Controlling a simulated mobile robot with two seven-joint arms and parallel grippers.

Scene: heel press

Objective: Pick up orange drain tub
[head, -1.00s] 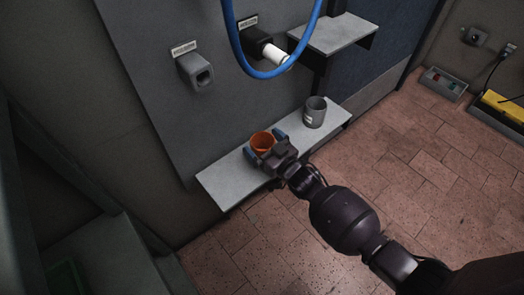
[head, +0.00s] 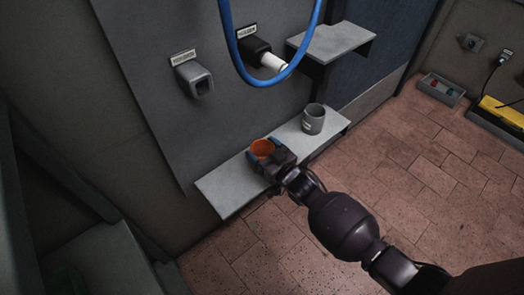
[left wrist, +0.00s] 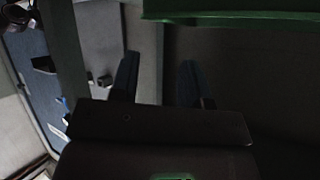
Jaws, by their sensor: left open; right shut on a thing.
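The orange drain tub (head: 263,147) is on the grey wall shelf in the head view, its round open top facing up. My right gripper (head: 265,152) is shut on the tub, with its fingers on either side; they hide the lower part of the tub. I cannot tell whether the tub's base touches the shelf. My left gripper shows only in the left wrist view (left wrist: 158,80), open, with nothing between its two fingers.
A grey cup (head: 314,119) stands on the same shelf (head: 228,187), right of the tub. Above are two wall fittings, a blue hose (head: 235,50) and a higher shelf (head: 335,42). A small tray (head: 441,88) lies on the tiled floor at right.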

